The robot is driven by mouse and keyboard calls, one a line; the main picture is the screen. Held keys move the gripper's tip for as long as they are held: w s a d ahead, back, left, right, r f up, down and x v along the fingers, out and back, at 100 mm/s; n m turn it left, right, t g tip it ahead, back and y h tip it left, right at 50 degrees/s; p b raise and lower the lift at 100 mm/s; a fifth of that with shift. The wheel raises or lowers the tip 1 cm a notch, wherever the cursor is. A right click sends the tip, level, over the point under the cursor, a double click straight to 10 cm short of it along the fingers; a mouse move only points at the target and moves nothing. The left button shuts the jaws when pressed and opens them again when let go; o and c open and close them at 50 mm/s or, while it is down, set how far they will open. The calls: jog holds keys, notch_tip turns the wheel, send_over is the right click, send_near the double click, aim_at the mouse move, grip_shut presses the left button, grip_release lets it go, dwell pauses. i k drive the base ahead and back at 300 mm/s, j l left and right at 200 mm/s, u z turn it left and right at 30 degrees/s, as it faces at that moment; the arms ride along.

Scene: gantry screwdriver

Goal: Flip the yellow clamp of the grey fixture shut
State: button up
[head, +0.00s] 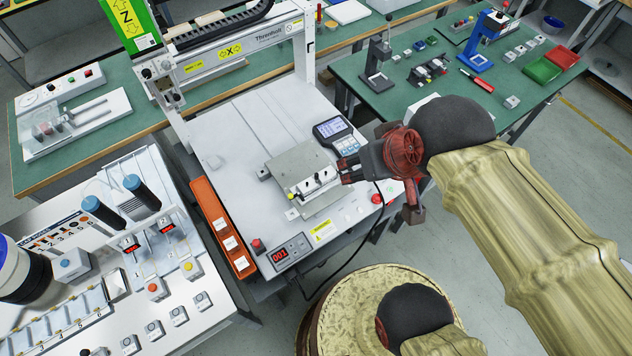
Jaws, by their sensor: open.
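The grey fixture (297,163) is a flat metal block on the white bed of the gantry machine, with small white and dark parts along its front. A small yellow piece (291,214), which looks like the yellow clamp, shows at its front left corner. It is too small to tell how far the clamp is tilted. My gripper (348,170), dark grey and red, reaches in from the right. It is open, with its fingers beside the right end of the fixture. I cannot tell whether they touch it. Part of the fixture's right end is hidden behind the fingers.
A handheld pendant (333,129) lies just behind my gripper. The gantry frame (236,57) stands over the bed's back. A red button (377,198) and a counter display (287,253) are at the front. An orange strip (222,228) edges the left side.

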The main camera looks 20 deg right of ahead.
aim_at(291, 196)
jog(key=i+l+u, duration=0.2)
jog(key=u, duration=0.15)
jog(key=i+l+u, duration=0.15)
jog(key=l+u, duration=0.15)
jog(key=l, duration=0.2)
